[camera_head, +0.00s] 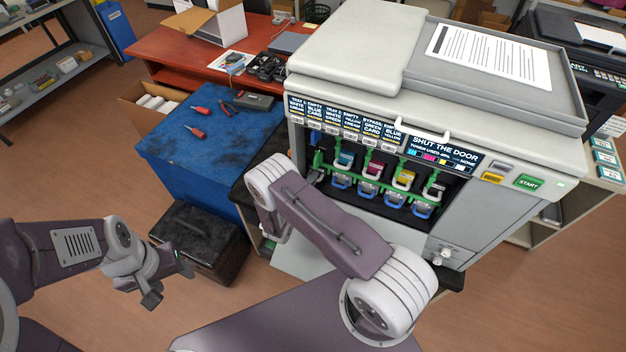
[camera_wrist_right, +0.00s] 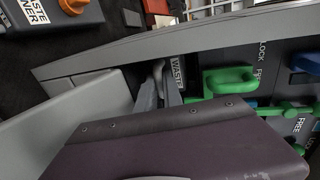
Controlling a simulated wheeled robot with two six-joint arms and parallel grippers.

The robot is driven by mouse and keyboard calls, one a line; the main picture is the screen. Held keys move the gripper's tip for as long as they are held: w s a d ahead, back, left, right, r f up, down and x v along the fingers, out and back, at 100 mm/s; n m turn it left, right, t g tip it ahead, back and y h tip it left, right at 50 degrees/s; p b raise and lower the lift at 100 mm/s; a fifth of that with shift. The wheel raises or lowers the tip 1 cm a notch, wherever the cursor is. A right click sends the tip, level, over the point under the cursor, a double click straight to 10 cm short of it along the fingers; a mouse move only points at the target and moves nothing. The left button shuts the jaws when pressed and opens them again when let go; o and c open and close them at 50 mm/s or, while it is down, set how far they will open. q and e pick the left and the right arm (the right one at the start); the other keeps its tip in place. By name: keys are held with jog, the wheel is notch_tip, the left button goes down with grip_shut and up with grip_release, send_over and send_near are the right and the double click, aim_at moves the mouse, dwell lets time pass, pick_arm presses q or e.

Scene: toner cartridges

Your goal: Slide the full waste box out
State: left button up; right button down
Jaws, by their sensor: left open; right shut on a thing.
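The waste box (camera_wrist_right: 178,72) is a dark part with a white WASTE label, seen in the right wrist view in its slot beside a green lock handle (camera_wrist_right: 228,80). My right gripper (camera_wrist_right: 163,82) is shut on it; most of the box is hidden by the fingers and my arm. In the head view my right arm covers the gripper and the box at the lower left of the printer's open front. The printer (camera_head: 470,165) has several coloured cartridges with green levers in its bay. My left gripper (camera_head: 168,283) is open and empty, low at the left, apart from everything.
A part labelled WASTE TONER with orange on it (camera_wrist_right: 60,15) lies at the top left of the right wrist view, outside the printer. A blue workbench (camera_head: 200,150) with red-handled tools and a black bin (camera_head: 195,245) stand left of the printer.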

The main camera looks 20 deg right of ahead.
jog(key=shift+f, duration=0.1)
jog(key=s+a, duration=0.4)
jog(key=shift+a+p, duration=0.3)
jog(key=s+a, duration=0.2)
jog(key=a, duration=0.1)
jog(key=s+a, duration=0.3)
jog(key=shift+s+a, duration=0.15)
jog(key=shift+s, duration=0.15)
jog(key=c, duration=1.4)
grip_release()
jog(key=o, duration=0.4)
jog(key=shift+b, duration=0.3)
